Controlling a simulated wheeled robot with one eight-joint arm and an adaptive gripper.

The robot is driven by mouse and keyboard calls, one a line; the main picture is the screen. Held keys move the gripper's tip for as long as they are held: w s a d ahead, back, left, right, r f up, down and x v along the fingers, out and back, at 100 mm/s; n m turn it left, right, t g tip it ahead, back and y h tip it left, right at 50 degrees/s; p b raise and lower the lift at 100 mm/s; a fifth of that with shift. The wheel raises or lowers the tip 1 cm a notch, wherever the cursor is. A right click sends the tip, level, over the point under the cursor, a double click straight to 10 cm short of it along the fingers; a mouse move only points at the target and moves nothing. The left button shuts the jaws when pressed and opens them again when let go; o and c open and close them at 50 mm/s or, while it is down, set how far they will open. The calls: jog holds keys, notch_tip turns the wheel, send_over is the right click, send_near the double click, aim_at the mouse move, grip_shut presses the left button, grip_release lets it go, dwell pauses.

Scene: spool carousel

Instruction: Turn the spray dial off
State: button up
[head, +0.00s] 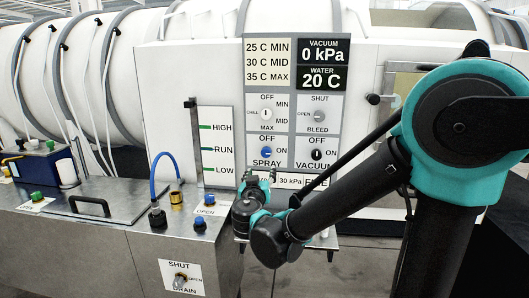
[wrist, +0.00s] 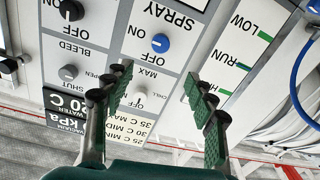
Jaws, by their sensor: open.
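The blue spray dial (head: 265,152) is on the upright control panel, with OFF above it and ON to its right. It also shows in the wrist view (wrist: 159,41), which is upside down. I cannot tell clearly which way its pointer is set. My gripper (head: 259,178) is below the dial in the head view, in front of the panel's lower part. In the wrist view my gripper (wrist: 157,82) has its green-padded fingers wide apart and empty. The dial lies beyond the fingertips, between them in the picture, and is not touched.
Close around are the white chill dial (head: 266,114), the grey bleed dial (head: 319,116) and the black vacuum dial (head: 316,154). A level gauge (head: 215,150) stands left of the panel. A blue hose (head: 157,165) and a metal bench (head: 100,235) are further left.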

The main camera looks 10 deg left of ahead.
aim_at(266, 153)
jog(key=w, duration=1.7)
jog(key=shift+w, duration=0.2)
jog(key=shift+c, duration=0.6)
jog(key=c, duration=1)
jog(key=shift+c, duration=0.2)
